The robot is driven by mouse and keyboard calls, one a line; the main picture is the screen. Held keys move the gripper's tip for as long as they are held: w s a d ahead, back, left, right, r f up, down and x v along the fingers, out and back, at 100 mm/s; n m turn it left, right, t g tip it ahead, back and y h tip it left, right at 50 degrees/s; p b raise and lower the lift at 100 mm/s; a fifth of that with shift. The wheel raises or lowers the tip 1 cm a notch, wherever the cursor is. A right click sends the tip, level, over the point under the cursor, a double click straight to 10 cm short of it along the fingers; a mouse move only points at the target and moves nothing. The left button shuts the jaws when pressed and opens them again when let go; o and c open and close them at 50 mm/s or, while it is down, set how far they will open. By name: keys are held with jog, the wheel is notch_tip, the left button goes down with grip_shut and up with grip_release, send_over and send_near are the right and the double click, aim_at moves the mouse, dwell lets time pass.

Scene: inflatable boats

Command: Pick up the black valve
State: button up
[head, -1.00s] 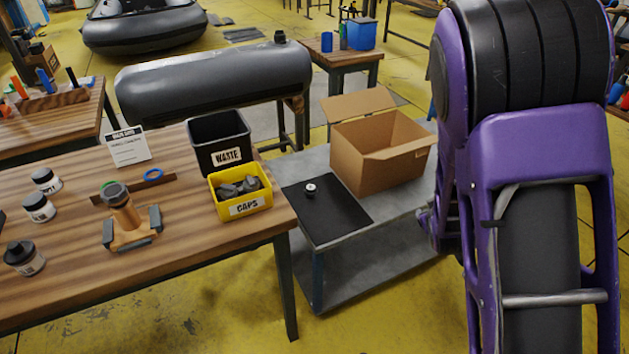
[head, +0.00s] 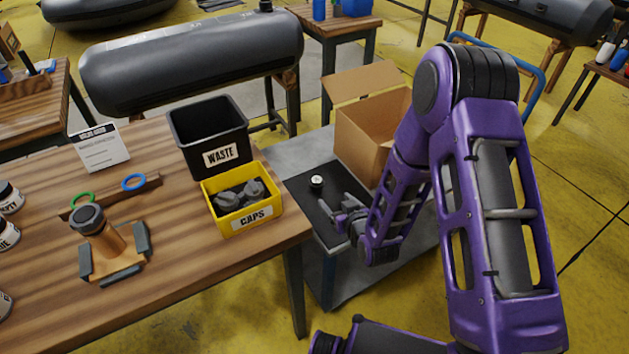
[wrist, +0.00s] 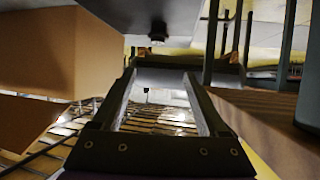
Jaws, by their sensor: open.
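A small black valve (head: 316,182) with a pale top stands on the black mat (head: 300,196) on the grey cart. In the wrist view, which looks upside down, a small dark piece that appears to be the valve (wrist: 157,34) shows beyond the fingers. My gripper (head: 338,204) is open and empty, low over the mat's right side, apart from the valve. The wrist view shows a gap between the fingers of the gripper (wrist: 163,85). Another dark round-topped piece (head: 87,218) sits on a wooden stand on the table.
An open cardboard box (head: 362,140) stands behind my gripper on the cart. The wooden table (head: 190,250) at left holds a yellow CAPS bin (head: 242,208), a black WASTE bin (head: 208,132) and a sign (head: 99,148). A large grey inflatable tube (head: 190,60) lies behind.

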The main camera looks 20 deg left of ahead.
jog(key=b, duration=0.1)
send_near(317, 180)
jog(key=x, duration=0.2)
jog(key=shift+a, duration=0.35)
jog(key=shift+d+b+x, duration=0.25)
jog(key=shift+b+x, duration=0.3)
jog(key=shift+x, duration=2.2)
jog(key=shift+w+f, duration=0.15)
jog(key=c, duration=1.1)
